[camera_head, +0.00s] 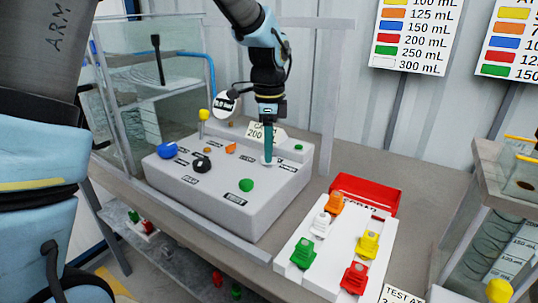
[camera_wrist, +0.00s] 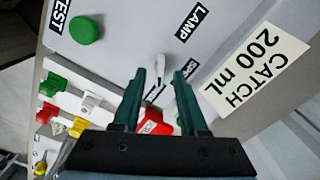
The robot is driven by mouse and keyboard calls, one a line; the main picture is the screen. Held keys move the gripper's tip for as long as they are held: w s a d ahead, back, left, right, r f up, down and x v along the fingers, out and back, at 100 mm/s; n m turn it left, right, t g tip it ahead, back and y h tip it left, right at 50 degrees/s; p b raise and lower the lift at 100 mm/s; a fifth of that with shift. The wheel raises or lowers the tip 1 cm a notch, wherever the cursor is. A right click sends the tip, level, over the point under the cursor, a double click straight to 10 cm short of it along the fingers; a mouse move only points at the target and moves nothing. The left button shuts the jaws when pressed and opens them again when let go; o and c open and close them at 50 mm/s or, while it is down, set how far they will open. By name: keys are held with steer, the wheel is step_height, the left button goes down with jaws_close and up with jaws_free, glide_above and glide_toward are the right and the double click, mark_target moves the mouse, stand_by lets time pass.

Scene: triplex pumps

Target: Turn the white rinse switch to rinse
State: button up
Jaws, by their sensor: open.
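The white rinse switch (camera_wrist: 160,65) is a small pale lever on the top of the grey control box (camera_head: 215,205). In the wrist view it shows between my two fingertips, with a second pale sliver (camera_wrist: 153,93) just below it. My gripper (camera_head: 268,156) points down at the right part of the box top, and a bit of white shows at its tip. In the wrist view my gripper (camera_wrist: 159,76) is open, with a dark green finger on each side of the switch. I cannot tell whether either finger touches it. The label beside the switch is partly hidden by a finger.
A green button (camera_head: 246,185), a black knob (camera_head: 201,164) and a blue knob (camera_head: 167,151) stand on the box. A card reading CATCH 200 mL (camera_wrist: 257,70) is behind my gripper. A white tray (camera_head: 300,250) with coloured valves and a red bin (camera_head: 372,190) are at right.

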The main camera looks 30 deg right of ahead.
step_height(320, 180, up, 9)
steer(key=b, duration=0.1)
steer(key=shift+f, duration=0.1)
stand_by(0.5)
steer(key=w+a+f+n, duration=0.1)
steer(key=a+f+n, duration=0.1)
steer(key=a, duration=0.4)
steer(key=w+a+f+n, duration=0.2)
steer(key=a+n, duration=0.3)
steer(key=a, duration=0.1)
steer(key=w+a+f+n, duration=0.2)
steer(key=a+n, duration=0.1)
steer(key=a, duration=0.3)
steer(key=shift+a+f+n+t, duration=0.1)
steer(key=shift+f+n+t, duration=0.1)
steer(key=shift+n+t, duration=0.1)
steer(key=s+a+f+n, duration=0.3)
steer(key=a+n, duration=0.3)
steer(key=a, duration=0.3)
steer(key=s+a+f+n+t, duration=0.1)
steer(key=s+a+f+n, duration=0.2)
steer(key=a+n, duration=0.3)
steer(key=a, duration=0.3)
steer(key=shift+n, duration=0.4)
steer(key=shift+f, duration=0.1)
